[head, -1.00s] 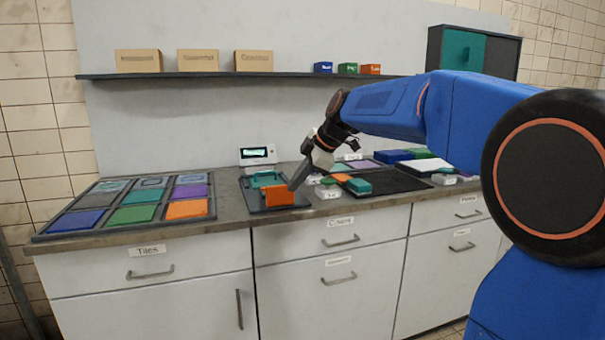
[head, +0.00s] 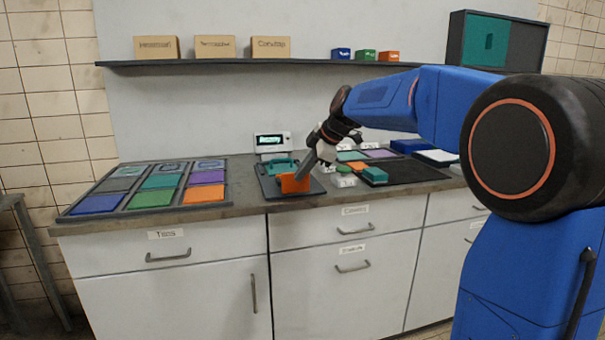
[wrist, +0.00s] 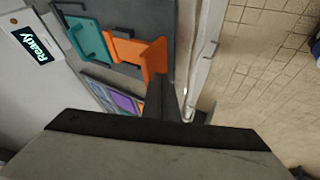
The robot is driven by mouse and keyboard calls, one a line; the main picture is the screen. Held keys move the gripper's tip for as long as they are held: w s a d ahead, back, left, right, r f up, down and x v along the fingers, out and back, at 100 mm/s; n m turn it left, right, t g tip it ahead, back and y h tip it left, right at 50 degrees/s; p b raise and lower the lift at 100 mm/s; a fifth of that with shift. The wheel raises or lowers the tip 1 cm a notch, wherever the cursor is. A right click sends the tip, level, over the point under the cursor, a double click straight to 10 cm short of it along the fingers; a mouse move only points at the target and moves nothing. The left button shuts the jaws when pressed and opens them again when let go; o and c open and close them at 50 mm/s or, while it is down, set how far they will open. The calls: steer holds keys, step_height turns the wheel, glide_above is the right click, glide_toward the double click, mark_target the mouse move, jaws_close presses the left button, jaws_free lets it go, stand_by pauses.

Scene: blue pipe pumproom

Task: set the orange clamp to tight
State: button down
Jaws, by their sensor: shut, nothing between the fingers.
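The orange clamp (head: 295,183) stands on a dark plate (head: 284,196) at the front of the counter. It also shows in the wrist view (wrist: 137,54), beside a teal clamp (wrist: 88,40) on the same plate. The teal clamp in the head view (head: 279,166) sits just behind the orange one. My gripper (head: 301,174) is shut and empty, with its tips at the right side of the orange clamp. In the wrist view the shut fingers (wrist: 161,92) end against or very near the clamp's right part; I cannot tell whether they touch.
A small display (head: 271,143) stands behind the plate; it reads "Ready" in the wrist view (wrist: 32,45). A tray of coloured tiles (head: 150,186) lies to the left. To the right are small blocks and a dark mat (head: 410,174). A shelf (head: 240,63) runs above.

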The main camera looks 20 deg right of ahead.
steer(key=shift+w, duration=2.55)
